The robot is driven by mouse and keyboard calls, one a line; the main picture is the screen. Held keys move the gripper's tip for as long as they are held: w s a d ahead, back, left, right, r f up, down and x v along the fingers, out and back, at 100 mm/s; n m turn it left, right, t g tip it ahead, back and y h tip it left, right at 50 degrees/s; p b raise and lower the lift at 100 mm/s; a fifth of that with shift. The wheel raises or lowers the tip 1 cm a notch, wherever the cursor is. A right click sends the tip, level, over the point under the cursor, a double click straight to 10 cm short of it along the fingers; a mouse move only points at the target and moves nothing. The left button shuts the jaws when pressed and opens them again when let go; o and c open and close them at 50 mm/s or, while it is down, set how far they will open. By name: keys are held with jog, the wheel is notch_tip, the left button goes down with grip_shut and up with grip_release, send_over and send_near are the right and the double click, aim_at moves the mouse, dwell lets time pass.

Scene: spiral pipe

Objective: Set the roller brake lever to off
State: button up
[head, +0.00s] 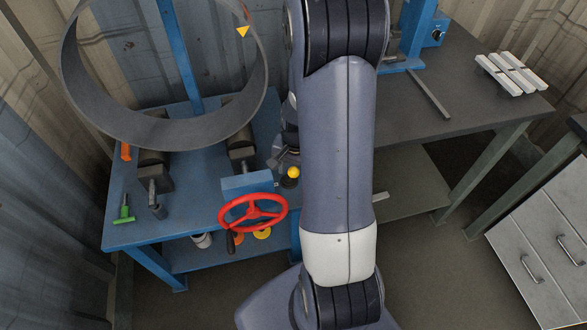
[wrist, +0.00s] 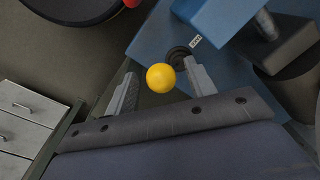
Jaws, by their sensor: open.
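A lever with a yellow ball knob (head: 292,172) stands on the blue bench, right of the rollers; I take it as the roller brake lever. In the wrist view the yellow knob (wrist: 160,78) appears between the two fingers, with its dark round base (wrist: 178,56) and a small white label (wrist: 195,41) behind it. My gripper (wrist: 161,70) is open, one finger on each side of the knob, with gaps visible. In the head view my gripper (head: 281,158) is partly hidden by my arm. I cannot read the label or tell the lever's setting.
A large grey ring (head: 165,140) rests on dark rollers (head: 240,145). A green handle (head: 124,210) is at the bench's left edge. A dark table (head: 455,85) stands right.

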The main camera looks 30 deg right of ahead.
jog(key=shift+c, duration=0.3)
grip_shut()
